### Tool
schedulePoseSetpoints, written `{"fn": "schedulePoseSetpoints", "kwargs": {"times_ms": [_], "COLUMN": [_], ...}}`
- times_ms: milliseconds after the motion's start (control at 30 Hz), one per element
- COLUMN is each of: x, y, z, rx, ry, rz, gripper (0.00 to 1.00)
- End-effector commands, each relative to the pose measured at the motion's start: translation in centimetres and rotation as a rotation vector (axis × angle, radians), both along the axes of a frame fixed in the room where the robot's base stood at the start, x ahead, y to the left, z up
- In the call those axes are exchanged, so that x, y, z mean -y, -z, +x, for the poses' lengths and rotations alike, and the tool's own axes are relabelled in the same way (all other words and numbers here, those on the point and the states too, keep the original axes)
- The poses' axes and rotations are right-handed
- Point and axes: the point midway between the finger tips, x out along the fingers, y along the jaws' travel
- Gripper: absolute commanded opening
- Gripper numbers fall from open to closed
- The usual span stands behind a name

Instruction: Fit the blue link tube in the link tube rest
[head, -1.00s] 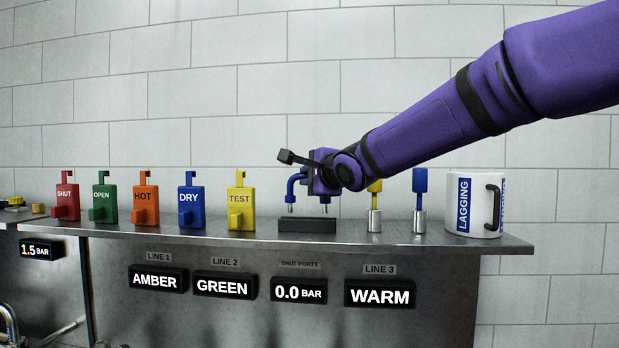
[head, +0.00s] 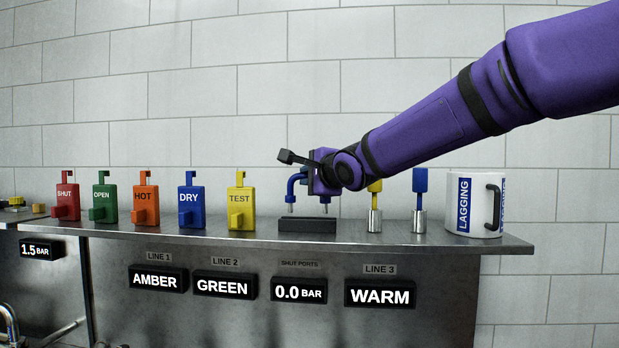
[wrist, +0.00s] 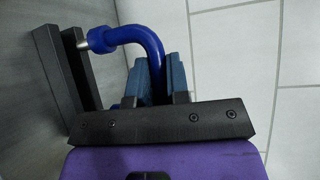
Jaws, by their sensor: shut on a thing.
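The blue link tube (head: 297,181) is a bent tube with metal tips pointing down. It also shows in the wrist view (wrist: 135,36), gripped between the blue pads of my gripper (wrist: 164,78). In the head view my gripper (head: 318,178) is shut on the tube and hides its middle. The link tube rest (head: 307,225) is the black block on the shelf below; it also shows in the wrist view (wrist: 62,80). The tube is upright over the rest. Its tips appear just above the block with a small gap; the far leg is mostly hidden.
Tags marked SHUT, OPEN, HOT, DRY and TEST (head: 242,202) stand left of the rest. A yellow-topped (head: 375,215) and a blue-topped metal piece (head: 419,210) stand close on the right.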

Motion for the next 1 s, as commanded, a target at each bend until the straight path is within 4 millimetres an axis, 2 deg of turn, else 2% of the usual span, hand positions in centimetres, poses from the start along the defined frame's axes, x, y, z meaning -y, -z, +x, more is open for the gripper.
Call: {"fn": "schedulePoseSetpoints", "kwargs": {"times_ms": [467, 1000], "x": [0.0, 0.0], "y": [0.0, 1.2], "z": [0.0, 0.0], "rx": [0.0, 0.0], "ry": [0.0, -0.001], "rz": [0.0, 0.0], "gripper": [0.0, 0.0]}}
